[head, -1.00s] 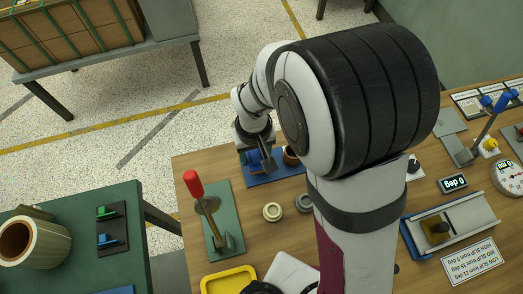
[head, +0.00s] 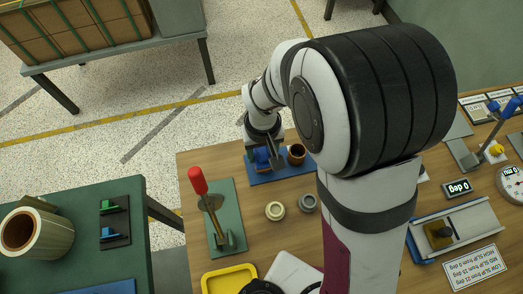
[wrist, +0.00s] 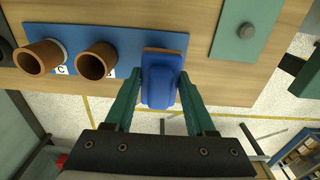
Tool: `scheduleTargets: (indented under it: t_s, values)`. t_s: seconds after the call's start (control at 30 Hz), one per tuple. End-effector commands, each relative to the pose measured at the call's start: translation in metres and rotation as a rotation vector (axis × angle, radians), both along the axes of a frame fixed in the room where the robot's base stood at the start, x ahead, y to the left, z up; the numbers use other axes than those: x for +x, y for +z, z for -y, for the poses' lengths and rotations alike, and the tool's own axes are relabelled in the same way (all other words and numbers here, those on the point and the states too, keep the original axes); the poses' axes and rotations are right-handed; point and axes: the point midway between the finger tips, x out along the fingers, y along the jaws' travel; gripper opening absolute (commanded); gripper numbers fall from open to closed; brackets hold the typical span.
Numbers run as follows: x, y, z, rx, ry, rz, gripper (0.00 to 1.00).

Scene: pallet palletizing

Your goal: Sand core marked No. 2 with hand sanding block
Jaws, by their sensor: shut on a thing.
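A blue hand sanding block (wrist: 163,82) with a brown edge sits at one end of a blue mat (wrist: 118,42) in the wrist view. My gripper (wrist: 160,72) is shut on it, with a green finger on each side. The block also shows in the head view (head: 262,158), at the mat's left end. Two brown hollow cores, one at the left (wrist: 41,57) and one nearer the block (wrist: 98,61), stand on the mat with white tags beside them. One tag reads C; the other is partly hidden, and I cannot read a No. 2. One core (head: 296,153) shows in the head view.
A green plate with a red-handled tool (head: 198,182) stands left of the mat. Two small round pieces (head: 275,211) lie in front. A yellow tray (head: 229,280) is at the near edge. Gauges and a slide rig (head: 455,232) are at right. A green table (head: 60,215) stands left.

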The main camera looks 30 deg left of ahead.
Motion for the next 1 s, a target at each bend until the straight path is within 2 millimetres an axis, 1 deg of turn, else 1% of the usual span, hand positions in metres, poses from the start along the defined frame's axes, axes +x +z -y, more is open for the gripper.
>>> scheduleTargets:
  t_s: [0.13, 0.4, 0.47, 0.8, 0.9, 1.0]
  values:
    - [0.011, -0.001, 0.012, 0.0, -0.002, 0.0, 0.0]
    - [0.012, -0.001, 0.013, -0.001, 0.001, 0.0, 0.0]
    - [0.012, 0.005, 0.012, 0.0, 0.0, 0.0, 0.0]
    - [0.012, 0.054, 0.012, 0.001, 0.001, 0.003, 0.0]
    - [0.012, 0.064, 0.012, 0.001, 0.0, 0.001, 0.0]
    - [0.012, 0.069, 0.012, 0.0, -0.001, 0.0, 0.0]
